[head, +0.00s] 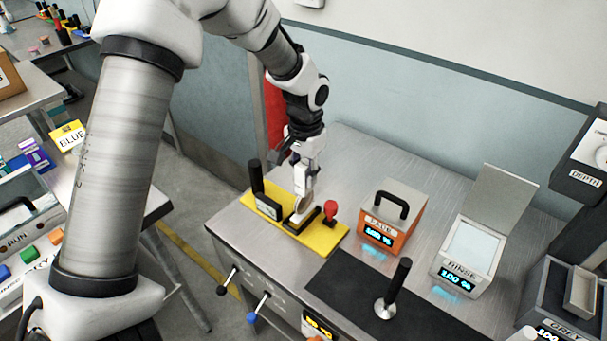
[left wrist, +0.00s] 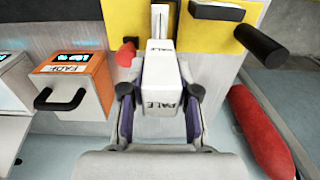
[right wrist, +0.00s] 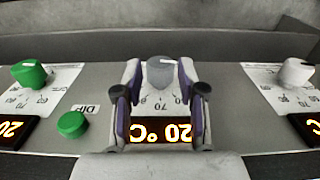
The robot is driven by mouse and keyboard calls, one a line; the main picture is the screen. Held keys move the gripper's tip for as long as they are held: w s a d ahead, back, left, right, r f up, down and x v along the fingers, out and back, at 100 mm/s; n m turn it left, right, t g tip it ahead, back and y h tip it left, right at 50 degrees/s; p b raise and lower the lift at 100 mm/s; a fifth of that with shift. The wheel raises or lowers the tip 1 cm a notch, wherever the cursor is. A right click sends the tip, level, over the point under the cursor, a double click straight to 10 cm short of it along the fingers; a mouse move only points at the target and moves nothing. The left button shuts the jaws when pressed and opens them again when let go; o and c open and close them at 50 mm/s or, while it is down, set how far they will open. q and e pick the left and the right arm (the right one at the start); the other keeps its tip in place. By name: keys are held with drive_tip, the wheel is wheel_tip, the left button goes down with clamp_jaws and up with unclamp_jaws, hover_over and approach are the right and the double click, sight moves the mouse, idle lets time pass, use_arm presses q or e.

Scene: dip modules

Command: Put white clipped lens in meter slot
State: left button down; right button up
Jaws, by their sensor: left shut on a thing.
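My left gripper (head: 304,178) is shut on the white clipped lens, a white block marked PALE (left wrist: 162,88) in the left wrist view. In the head view it points down over the yellow meter base (head: 327,240), with the pale round lens (head: 300,204) just below the fingers. The lens is at the dark slot block (head: 303,220); I cannot tell whether its lower edge is inside the slot. The meter dial (head: 268,205) stands to the left. My right gripper (right wrist: 160,80) is open, its fingers apart on either side of a grey knob; it is out of the head view.
A red knob (head: 330,210) and a black post (head: 256,178) stand on the yellow base. An orange FADE box (head: 391,225) and a RINSE box (head: 466,255) stand to the right. A black-handled tool (head: 392,290) stands on the dark mat (head: 345,285). The back of the table is clear.

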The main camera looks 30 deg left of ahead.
sight(304, 205)
use_arm(q)
drive_tip(key=shift+w+a+r, duration=0.1)
drive_tip(key=shift+w+a, duration=0.1)
drive_tip(key=shift+a, duration=0.25)
drive_tip(key=shift+a+f+p, duration=0.1)
drive_tip(key=shift+f+p, duration=0.25)
wheel_tip(304, 205, down, 3)
drive_tip(key=shift+r+p, duration=0.15)
drive_tip(key=shift+p, duration=0.25)
drive_tip(key=shift+w+f, duration=0.2)
drive_tip(key=shift+s, duration=0.15)
drive_tip(key=c, duration=1)
unclamp_jaws()
drive_tip(key=shift+o, duration=0.7)
drive_tip(key=shift+f, duration=0.15)
